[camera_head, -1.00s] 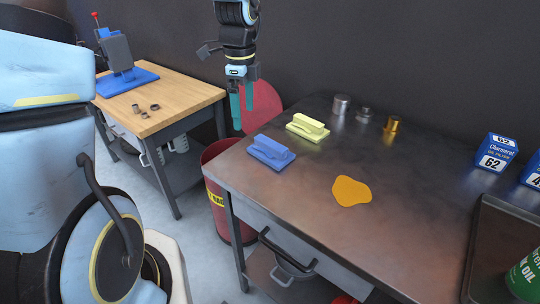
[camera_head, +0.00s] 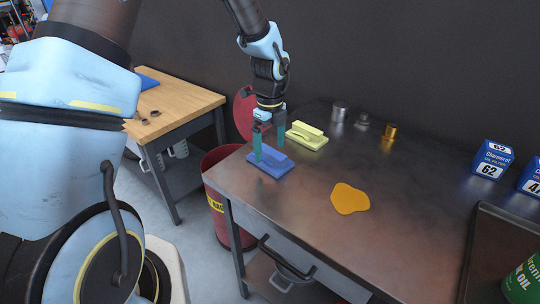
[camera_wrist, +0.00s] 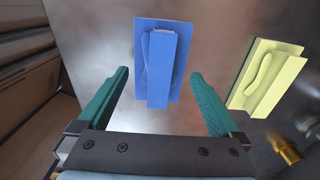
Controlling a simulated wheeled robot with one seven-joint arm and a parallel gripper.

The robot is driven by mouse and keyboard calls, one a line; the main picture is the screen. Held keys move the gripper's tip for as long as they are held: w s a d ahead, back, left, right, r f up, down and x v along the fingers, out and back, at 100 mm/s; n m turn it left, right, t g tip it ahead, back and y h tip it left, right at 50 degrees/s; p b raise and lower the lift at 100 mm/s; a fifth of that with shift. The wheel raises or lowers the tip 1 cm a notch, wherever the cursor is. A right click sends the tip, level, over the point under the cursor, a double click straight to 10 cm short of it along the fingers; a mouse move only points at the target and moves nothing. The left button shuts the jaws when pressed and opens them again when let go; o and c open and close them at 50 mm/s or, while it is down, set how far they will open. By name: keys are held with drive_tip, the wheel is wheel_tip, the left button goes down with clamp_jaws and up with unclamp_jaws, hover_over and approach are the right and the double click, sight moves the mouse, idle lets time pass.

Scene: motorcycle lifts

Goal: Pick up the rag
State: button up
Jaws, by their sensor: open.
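A blue flat pad with a raised ridge (camera_head: 271,158) lies near the left edge of the metal table, and a similar yellow one (camera_head: 307,136) lies behind it. My gripper (camera_head: 269,152) is open and empty, above the blue pad. In the wrist view the blue pad (camera_wrist: 162,62) is ahead of and between the teal fingertips (camera_wrist: 160,74), with no visible contact. The yellow pad (camera_wrist: 266,78) is to the right.
The metal table (camera_head: 290,215) holds small metal cylinders (camera_head: 340,110), a brass fitting (camera_head: 389,132), blue oil filter boxes (camera_head: 492,158) and a dark tray (camera_head: 485,245) with a green can. A red bin (camera_head: 216,205) stands left of it, beside a wooden-topped bench (camera_head: 180,105).

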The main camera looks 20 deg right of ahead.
drive_tip(key=shift+f, duration=1.25)
drive_tip(key=shift+c, duration=0.4)
drive_tip(key=c, duration=0.9)
